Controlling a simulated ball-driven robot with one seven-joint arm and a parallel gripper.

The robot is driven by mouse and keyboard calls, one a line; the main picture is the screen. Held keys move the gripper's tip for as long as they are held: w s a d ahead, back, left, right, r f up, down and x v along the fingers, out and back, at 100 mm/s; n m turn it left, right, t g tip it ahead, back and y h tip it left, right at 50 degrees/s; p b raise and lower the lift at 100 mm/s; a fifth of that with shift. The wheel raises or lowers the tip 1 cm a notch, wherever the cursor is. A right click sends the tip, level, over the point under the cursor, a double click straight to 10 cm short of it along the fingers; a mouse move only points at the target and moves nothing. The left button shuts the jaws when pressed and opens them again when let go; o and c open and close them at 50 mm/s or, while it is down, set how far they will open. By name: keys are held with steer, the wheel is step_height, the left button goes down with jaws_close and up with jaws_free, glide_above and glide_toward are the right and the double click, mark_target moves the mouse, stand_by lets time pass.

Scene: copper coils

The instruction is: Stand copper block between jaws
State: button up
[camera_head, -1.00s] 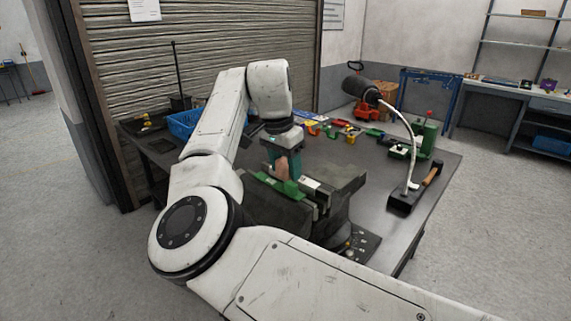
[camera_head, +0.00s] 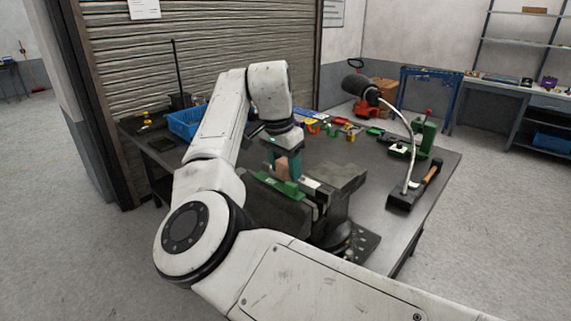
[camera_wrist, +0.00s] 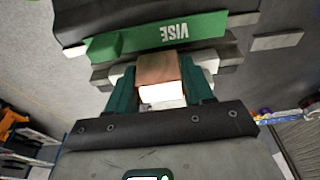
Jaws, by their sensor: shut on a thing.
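The copper block (camera_head: 283,167) is held upright in my gripper (camera_head: 285,165), just above the vise. In the wrist view the copper block (camera_wrist: 158,72) sits between the two green fingers of my gripper (camera_wrist: 162,92), with a bright white face toward the camera. The vise (camera_head: 335,185) is dark grey with a green jaw piece (camera_head: 278,185) on the near side. In the wrist view the green piece (camera_wrist: 165,38) bears the word VISE and lies just beyond the block. Whether the block's lower end is inside the jaw gap is hidden.
The vise stands on a dark workbench (camera_head: 400,237). A lamp on a black base (camera_head: 405,200) and a hammer (camera_head: 432,174) lie to the right. A blue crate (camera_head: 187,122) is behind my arm at the left. Several coloured parts (camera_head: 335,127) lie at the back.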

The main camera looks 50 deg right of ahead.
steer(key=shift+f, duration=1.1)
stand_by(0.9)
